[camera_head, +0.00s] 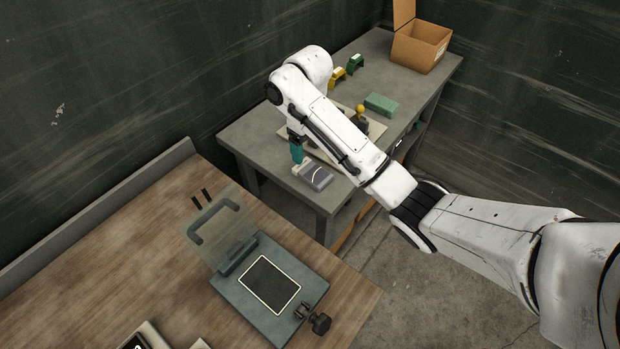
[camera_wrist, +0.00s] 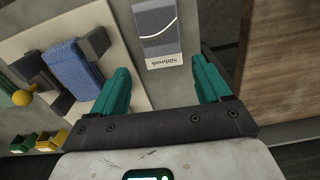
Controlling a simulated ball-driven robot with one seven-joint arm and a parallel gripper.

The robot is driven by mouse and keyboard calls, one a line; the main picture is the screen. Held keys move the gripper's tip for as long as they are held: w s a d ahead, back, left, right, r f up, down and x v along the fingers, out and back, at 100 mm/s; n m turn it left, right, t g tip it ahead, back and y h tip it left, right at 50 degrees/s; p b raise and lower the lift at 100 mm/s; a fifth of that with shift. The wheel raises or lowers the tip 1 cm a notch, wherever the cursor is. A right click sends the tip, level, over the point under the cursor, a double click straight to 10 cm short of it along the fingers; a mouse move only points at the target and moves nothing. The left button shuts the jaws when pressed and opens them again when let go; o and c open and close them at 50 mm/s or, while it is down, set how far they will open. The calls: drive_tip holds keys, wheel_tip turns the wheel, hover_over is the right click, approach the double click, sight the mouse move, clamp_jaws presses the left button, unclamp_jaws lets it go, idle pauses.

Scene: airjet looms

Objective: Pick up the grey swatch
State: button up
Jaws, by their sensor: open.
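The grey swatch (camera_head: 316,177) lies flat near the front left corner of the grey table. It has a white curved line across it and a white label at one end. In the head view one teal fingertip (camera_head: 297,153) shows above and behind the swatch; my arm hides the rest.
A beige board holding a blue cloth (camera_wrist: 72,70) in dark clamps is beside the swatch. The grey table (camera_head: 262,132) also carries a green block (camera_head: 380,104), small yellow and green holders (camera_head: 338,77) and a cardboard box (camera_head: 420,50). A hinged press (camera_head: 240,285) stands on the wooden table.

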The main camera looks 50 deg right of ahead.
sight(308, 168)
drive_tip(key=shift+a+f+b, duration=0.15)
drive_tip(key=shift+f+b, duration=2.05)
drive_tip(key=shift+f, duration=1.6)
drive_tip(key=shift+w, duration=0.1)
drive_tip(key=shift+c, duration=0.2)
drive_tip(key=c, duration=0.8)
drive_tip(key=shift+r, duration=0.15)
